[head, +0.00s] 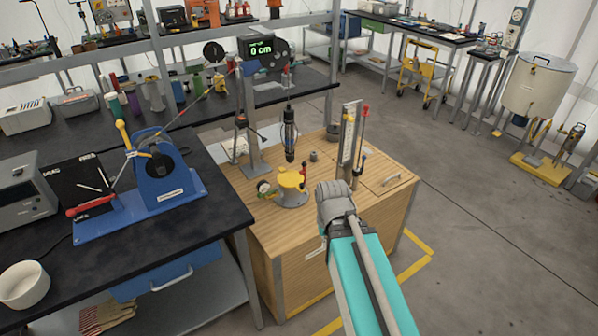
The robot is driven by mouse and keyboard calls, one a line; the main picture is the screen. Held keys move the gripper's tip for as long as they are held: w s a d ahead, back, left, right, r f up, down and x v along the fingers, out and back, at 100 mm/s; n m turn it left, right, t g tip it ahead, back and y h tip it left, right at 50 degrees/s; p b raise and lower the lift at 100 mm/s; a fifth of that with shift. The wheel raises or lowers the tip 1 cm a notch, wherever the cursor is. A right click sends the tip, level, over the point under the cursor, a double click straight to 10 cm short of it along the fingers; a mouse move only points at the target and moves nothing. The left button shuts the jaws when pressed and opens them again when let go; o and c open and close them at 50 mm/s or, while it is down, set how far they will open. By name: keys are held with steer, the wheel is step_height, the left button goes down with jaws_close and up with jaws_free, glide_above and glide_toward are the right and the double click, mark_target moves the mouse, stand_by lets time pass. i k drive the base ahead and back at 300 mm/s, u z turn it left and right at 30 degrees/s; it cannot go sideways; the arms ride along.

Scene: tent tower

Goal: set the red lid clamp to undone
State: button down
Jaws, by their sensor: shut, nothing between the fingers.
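A small red-handled part (303,172) stands at the right side of a low yellow-topped fixture (291,180) on the wooden cabinet. It may be the red lid clamp, but it is too small to tell its kind or whether it is done up or undone. My arm reaches in from the bottom right and ends in a grey joint over the cabinet's front part, to the right of the fixture. My gripper and its fingers do not show. I see no contact between my arm and the red part.
On the wooden cabinet (270,240), a dark hanging tool (289,135) and a column with a red-tipped lever (366,112) stand behind and right of the fixture. A blue machine with a red handle (90,205) is on the left bench. The right floor is mostly open before a white drum (538,85).

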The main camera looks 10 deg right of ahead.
mark_target(304, 164)
steer(key=k, duration=1.35)
steer(key=z, duration=0.5)
steer(key=i, duration=1.7)
steer(key=u, duration=0.7)
